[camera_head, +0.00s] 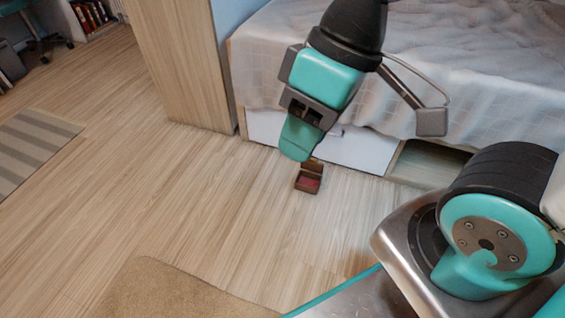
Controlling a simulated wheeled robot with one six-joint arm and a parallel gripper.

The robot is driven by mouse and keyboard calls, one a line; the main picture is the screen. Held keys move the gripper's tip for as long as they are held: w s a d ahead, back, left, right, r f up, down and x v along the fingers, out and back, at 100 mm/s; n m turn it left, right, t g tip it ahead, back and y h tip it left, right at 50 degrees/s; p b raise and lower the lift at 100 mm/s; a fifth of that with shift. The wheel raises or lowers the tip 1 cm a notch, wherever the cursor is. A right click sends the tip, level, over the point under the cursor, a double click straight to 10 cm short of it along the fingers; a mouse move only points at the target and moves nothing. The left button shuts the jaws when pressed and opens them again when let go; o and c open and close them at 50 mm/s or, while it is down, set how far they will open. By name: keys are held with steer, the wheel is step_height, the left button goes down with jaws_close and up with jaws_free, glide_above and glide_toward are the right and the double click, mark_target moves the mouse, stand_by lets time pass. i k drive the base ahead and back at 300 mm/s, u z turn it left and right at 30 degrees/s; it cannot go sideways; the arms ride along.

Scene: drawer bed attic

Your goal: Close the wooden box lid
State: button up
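The small wooden box (307,186) sits on the floor in the middle of the head view, in front of the bed. It is brown with a reddish inside. Its lid (313,167) stands raised at the back edge, so the box is open. The top of the lid is partly hidden behind my gripper (299,137). My gripper, teal and dark grey, points down in front of the bed and appears above the box in the picture. Only one teal finger shape shows clearly, so its opening cannot be made out. I cannot tell its distance from the box.
The bed (490,75) with white drawers (340,148) and an open compartment (425,165) stands behind the box. A wooden panel (185,60) rises at the left. A tan rug (170,290) and a striped rug (35,145) lie on the floor. The floor left of the box is clear.

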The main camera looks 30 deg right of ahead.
mark_target(312, 165)
steer(key=u, duration=0.1)
steer(key=i, duration=1.05)
steer(key=z, duration=2.1)
